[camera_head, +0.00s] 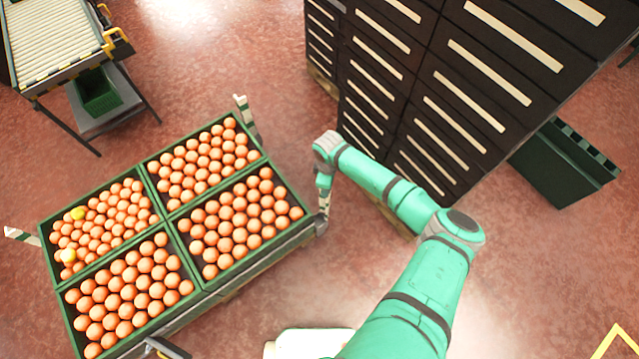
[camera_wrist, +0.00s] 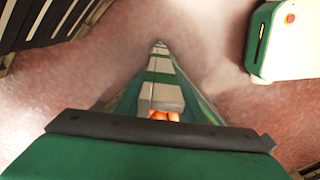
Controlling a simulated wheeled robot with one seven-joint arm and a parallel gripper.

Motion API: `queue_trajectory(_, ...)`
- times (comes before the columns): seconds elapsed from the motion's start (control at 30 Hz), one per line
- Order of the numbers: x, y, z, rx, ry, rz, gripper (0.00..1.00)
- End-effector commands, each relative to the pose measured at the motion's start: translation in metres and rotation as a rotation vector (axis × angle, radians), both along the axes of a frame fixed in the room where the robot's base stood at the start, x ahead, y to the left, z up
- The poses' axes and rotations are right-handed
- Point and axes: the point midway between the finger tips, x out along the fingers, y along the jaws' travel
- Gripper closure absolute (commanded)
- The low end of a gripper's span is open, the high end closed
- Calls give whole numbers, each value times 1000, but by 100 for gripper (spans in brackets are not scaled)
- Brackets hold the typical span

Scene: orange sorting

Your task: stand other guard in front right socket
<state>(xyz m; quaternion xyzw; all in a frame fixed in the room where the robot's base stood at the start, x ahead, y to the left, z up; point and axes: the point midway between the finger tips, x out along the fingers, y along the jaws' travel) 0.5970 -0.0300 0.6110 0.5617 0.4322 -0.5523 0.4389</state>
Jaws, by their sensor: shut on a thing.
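Green crates (camera_head: 205,287) of oranges stand together on a low base. My gripper (camera_head: 323,190) is at their right corner, pointing down, and is shut on a guard (camera_head: 322,207). The held guard is a short pale and dark post, partly hidden by my gripper. I cannot tell whether its foot sits in a socket. Another guard (camera_head: 243,112) stands at the back corner, green and white. A pale striped post (camera_head: 20,236) sticks out at the left corner.
A black drawer cabinet (camera_head: 430,85) stands close behind my arm. A white machine (camera_wrist: 284,40) with a red button is near the front. A roller conveyor (camera_head: 50,35) is at the back left. A green bin (camera_head: 560,165) is right of the cabinet.

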Motion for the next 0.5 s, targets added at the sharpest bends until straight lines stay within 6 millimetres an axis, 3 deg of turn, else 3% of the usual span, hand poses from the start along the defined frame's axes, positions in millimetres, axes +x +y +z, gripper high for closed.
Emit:
queue_trajectory(0.3, 11, 18, -16, -6, 8, 562, 100)
queue_trajectory(0.5, 15, 23, -22, -8, 13, 793, 100)
